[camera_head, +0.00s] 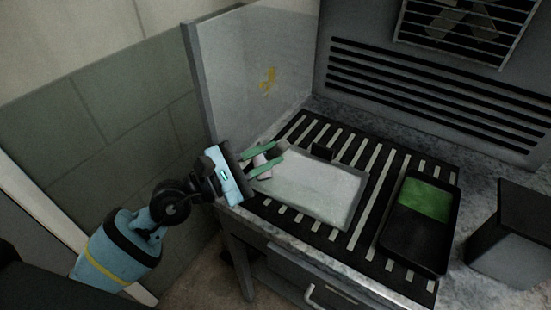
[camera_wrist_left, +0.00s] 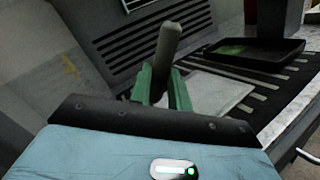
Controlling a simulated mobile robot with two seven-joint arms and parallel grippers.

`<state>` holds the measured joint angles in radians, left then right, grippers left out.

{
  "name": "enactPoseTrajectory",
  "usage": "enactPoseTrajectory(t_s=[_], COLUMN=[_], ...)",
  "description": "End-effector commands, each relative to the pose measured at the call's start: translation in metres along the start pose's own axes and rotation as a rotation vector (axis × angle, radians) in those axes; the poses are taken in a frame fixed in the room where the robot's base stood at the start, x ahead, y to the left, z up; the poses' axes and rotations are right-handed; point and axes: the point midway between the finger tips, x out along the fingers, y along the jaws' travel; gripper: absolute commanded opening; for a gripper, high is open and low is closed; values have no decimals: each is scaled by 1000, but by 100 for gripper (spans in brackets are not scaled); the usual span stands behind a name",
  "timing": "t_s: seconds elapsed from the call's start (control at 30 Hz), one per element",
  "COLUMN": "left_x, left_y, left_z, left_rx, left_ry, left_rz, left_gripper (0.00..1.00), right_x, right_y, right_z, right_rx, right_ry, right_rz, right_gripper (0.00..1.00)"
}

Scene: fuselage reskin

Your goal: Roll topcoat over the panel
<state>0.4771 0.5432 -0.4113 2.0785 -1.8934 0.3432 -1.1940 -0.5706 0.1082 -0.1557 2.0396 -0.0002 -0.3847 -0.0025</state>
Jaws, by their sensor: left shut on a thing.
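The pale grey-white panel (camera_head: 318,190) lies flat on the slatted bench top, and part of it also shows in the left wrist view (camera_wrist_left: 222,92). My left gripper (camera_head: 268,160) is over the panel's left end, its green fingers shut on a grey roller (camera_wrist_left: 168,45). The roller's grey cylindrical part sticks up past the fingertips in the left wrist view. Whether the roller touches the panel cannot be told. The black paint tray (camera_head: 412,243) is right of the panel, with green paint (camera_head: 425,200) at its far end. My right gripper is not in view.
The bench (camera_head: 345,145) has black and pale slats. A dark grey box (camera_head: 512,235) stands right of the tray. An upright grey side panel (camera_head: 255,75) bounds the bench at left, and a vented wall (camera_head: 430,90) stands behind.

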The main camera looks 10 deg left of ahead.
Motion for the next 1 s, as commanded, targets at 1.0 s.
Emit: enactPoseTrajectory(t_s=[1.0], left_x=[13], left_y=[9], left_z=[-5], left_rx=[0], left_ry=[-2], left_rz=[-1], left_gripper=[0], right_x=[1], right_y=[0], right_z=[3], right_rx=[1], right_ry=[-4], right_rz=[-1], right_gripper=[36])
